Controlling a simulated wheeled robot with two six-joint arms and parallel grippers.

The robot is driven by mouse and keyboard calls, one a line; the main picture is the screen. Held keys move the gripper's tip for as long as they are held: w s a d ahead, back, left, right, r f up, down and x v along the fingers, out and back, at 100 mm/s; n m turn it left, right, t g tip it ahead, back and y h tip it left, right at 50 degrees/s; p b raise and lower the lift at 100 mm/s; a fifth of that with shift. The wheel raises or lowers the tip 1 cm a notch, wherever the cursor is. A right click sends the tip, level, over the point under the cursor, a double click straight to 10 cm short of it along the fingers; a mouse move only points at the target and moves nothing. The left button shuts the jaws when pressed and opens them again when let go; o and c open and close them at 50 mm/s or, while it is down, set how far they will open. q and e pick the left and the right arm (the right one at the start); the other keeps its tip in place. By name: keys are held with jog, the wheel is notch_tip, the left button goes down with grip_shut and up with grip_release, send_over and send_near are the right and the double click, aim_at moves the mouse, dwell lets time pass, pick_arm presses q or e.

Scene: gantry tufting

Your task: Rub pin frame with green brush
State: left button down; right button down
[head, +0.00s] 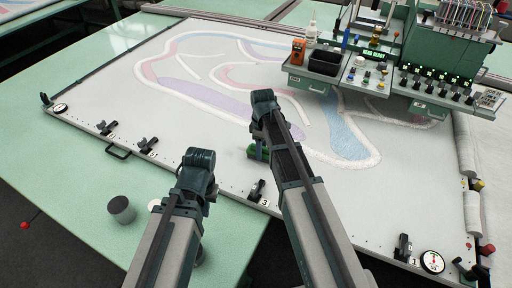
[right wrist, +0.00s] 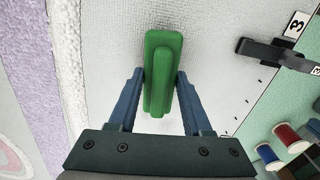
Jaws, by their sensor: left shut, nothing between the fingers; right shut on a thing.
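The pin frame (head: 82,121) is a large pale panel with small dark pins along its edge, carrying cloth with purple, pink and blue tufted shapes. My right gripper (head: 260,148) is over the frame's near side, shut on the green brush (head: 251,152). In the right wrist view the green brush (right wrist: 163,65) sits between the blue fingers of my right gripper (right wrist: 160,78), over pale cloth beside the pin edge. Whether its underside touches the cloth is hidden. My left gripper (head: 202,160) is shut and empty near the frame's front edge; its fingertips are mostly hidden.
Black clamps (head: 257,190) stand along the frame's front edge. The tufting machine (head: 445,60) with trays hangs over the back right. A grey cup (head: 122,210) stands on the green table at left. Red and blue spools (right wrist: 288,135) show in the right wrist view.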

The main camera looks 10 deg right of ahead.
jog(key=shift+s+d, duration=0.2)
jog(key=shift+d, duration=0.05)
pick_arm(q)
jog(key=shift+f, duration=0.1)
pick_arm(e)
jog(key=shift+s+d, duration=1.15)
jog(key=shift+d, duration=0.25)
jog(key=shift+w+d, duration=0.5)
jog(key=shift+w, duration=0.1)
jog(key=shift+a, duration=0.15)
jog(key=shift+w+a+f, duration=0.1)
jog(key=shift+w+a, duration=0.45)
jog(key=shift+a, duration=0.2)
jog(key=shift+w+a, duration=0.55)
jog(key=shift+a, duration=0.15)
jog(key=shift+w+a, duration=1.15)
jog(key=shift+a, duration=0.35)
